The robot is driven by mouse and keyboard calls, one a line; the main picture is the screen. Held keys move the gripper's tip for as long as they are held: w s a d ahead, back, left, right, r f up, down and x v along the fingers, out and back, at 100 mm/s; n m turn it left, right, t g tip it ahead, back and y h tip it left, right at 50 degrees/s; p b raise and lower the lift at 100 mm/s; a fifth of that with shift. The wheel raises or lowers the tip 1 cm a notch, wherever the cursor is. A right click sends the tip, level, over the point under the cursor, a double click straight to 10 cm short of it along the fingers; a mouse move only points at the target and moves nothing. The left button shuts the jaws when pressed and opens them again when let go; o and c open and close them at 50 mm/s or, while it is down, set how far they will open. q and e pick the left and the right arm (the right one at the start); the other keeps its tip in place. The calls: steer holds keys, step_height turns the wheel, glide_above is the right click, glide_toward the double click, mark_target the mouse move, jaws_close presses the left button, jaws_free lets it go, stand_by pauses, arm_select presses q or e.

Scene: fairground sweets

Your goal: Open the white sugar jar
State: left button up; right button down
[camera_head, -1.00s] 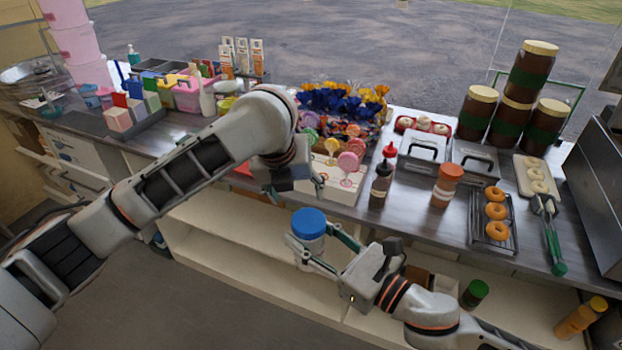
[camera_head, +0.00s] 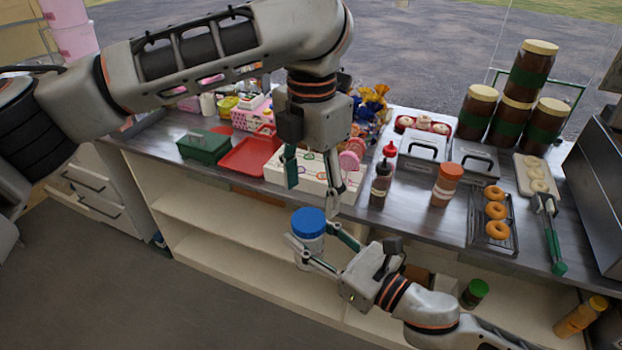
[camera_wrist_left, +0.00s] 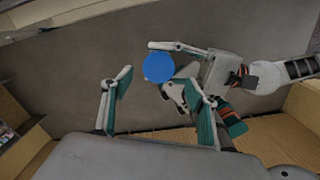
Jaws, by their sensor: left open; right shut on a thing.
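The white sugar jar (camera_head: 309,246) has a blue lid (camera_head: 308,222) on it and is held upright in front of the counter, above the floor. My right gripper (camera_head: 313,250) is shut around the jar's body. My left gripper (camera_head: 314,184) is open and empty, pointing down a little above the lid, apart from it. In the left wrist view the blue lid (camera_wrist_left: 158,67) shows beyond the open fingers, between them and near their tips. The jar's body is hidden there under the lid.
The counter behind holds a red tray (camera_head: 249,158), a green box (camera_head: 203,146), a white lollipop stand (camera_head: 305,178) and sauce bottles (camera_head: 446,185). Donuts (camera_head: 496,211) lie on a rack at right. Open shelves (camera_head: 235,235) are below the counter. The floor at left is clear.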

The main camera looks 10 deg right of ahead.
mark_target(311, 219)
arm_select(q)
steer(key=shift+f, duration=3.15)
